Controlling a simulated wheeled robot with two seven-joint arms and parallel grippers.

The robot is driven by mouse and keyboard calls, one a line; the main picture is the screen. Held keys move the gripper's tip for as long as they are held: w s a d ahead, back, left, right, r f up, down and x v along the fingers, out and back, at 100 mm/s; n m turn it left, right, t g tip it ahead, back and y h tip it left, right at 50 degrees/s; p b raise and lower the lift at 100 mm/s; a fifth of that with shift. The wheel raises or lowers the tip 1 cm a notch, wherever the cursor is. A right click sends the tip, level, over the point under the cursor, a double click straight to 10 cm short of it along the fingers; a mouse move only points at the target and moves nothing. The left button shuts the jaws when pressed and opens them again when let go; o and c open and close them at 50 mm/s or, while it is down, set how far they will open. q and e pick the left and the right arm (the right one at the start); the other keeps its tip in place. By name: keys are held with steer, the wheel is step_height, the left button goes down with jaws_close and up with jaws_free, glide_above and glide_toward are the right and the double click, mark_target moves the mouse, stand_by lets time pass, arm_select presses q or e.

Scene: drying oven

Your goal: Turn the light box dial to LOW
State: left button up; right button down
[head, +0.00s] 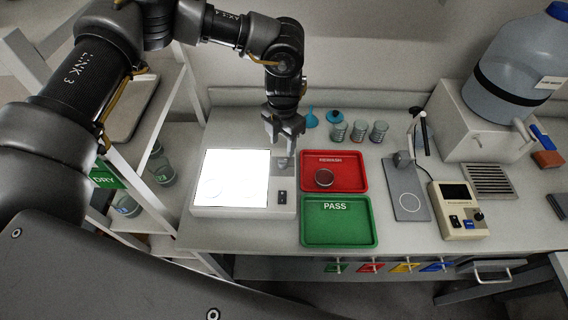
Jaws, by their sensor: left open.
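The light box (208,211) stands at the left of the bench, with its bright white panel (236,178) lit and two faint round outlines on it. A dark switch (282,197) sits on its right-hand strip. The dial (282,162) is at the upper part of that strip, small and partly hidden by my gripper; its setting cannot be read. My left gripper (284,138) points down just above and behind the dial, open, with nothing seen between the fingers. I cannot tell whether it touches the dial. My right gripper is not in view.
Several small jars (358,132) and a blue funnel (311,118) stand behind. A stand (410,190) and control box (459,220) are further right.

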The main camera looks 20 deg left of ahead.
mark_target(283, 159)
arm_select(q)
steer(key=shift+t, duration=0.3)
steer(key=f+p, duration=0.1)
steer(key=f, duration=0.2)
steer(key=w+f+p, duration=0.1)
steer(key=f, duration=0.2)
steer(key=f+p, duration=0.2)
steer(key=shift+w+a+f, duration=0.15)
steer(key=shift+f, duration=0.75)
steer(key=c, duration=1)
